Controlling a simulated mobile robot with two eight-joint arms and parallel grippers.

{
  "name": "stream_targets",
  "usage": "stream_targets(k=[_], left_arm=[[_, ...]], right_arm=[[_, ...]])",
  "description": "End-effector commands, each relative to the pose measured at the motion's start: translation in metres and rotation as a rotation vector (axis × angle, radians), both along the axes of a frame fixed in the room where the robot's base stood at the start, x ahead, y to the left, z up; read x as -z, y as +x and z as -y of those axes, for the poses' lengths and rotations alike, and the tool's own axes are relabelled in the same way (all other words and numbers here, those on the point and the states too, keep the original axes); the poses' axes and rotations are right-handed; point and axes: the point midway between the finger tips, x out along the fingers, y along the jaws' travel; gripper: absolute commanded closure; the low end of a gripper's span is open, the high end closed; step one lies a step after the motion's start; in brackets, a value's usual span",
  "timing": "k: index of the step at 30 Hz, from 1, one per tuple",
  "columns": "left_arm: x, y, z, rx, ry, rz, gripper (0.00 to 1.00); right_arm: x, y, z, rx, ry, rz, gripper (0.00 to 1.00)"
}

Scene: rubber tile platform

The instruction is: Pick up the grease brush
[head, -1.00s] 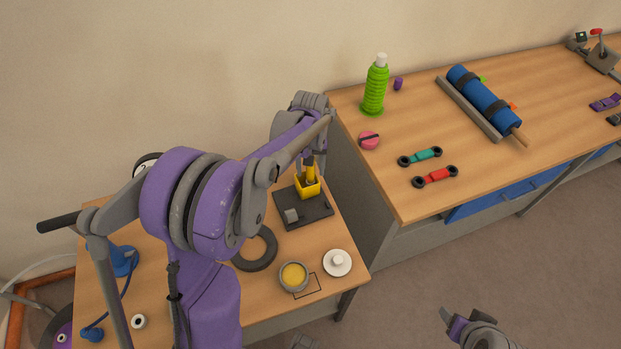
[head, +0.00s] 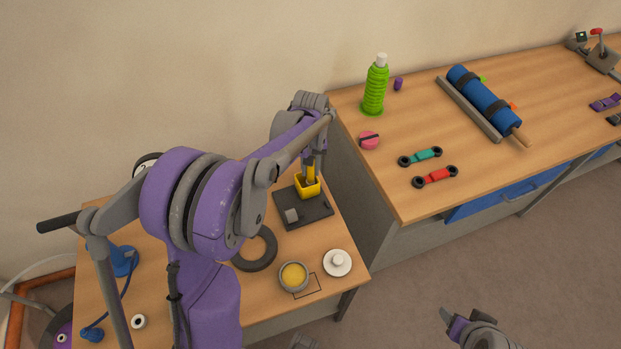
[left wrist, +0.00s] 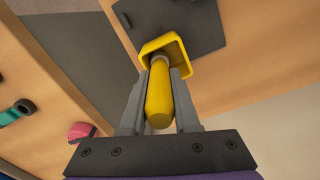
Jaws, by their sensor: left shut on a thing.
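The grease brush (left wrist: 160,95) shows its yellow handle in the left wrist view, standing in a yellow square holder (left wrist: 178,47). In the head view the brush handle (head: 311,173) rises from the yellow holder (head: 307,190) on a dark plate (head: 318,212). My left gripper (head: 310,166) is above the holder, and its two fingers (left wrist: 159,80) are shut on the handle. The lower end of the brush is hidden inside the holder. My right gripper (head: 449,322) is at the bottom right, over the floor and away from both benches; its jaw state is unclear.
On the small bench are a pot of yellow grease (head: 293,277), a white lid (head: 338,262), a black ring (head: 256,250) and a blue lamp-like item (head: 124,262). The larger bench (head: 400,195) stands close on the right, with a green bottle (head: 375,88) near its edge.

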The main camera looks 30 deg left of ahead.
Motion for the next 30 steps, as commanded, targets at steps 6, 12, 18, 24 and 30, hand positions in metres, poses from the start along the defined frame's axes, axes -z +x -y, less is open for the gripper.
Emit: stream_targets(k=[6,12,18,24,30], left_arm=[[0.0,0.0,0.0,0.0,0.0,0.0,1.0],[0.0,0.0,0.0,0.0,0.0,0.0,1.0],[0.0,0.0,0.0,0.0,0.0,0.0,1.0],[-0.002,0.0,0.0,0.0,0.0,0.0,1.0],[-0.029,0.0,0.0,0.0,0.0,0.0,1.0]], right_arm=[[0.0,0.0,0.0,0.0,0.0,0.0,0.38],[0.0,0.0,0.0,0.0,0.0,0.0,0.38],[0.0,0.0,0.0,0.0,0.0,0.0,0.38],[0.0,0.0,0.0,0.0,0.0,0.0,0.38],[-0.002,0.001,0.0,0.0,0.0,0.001,0.38]])
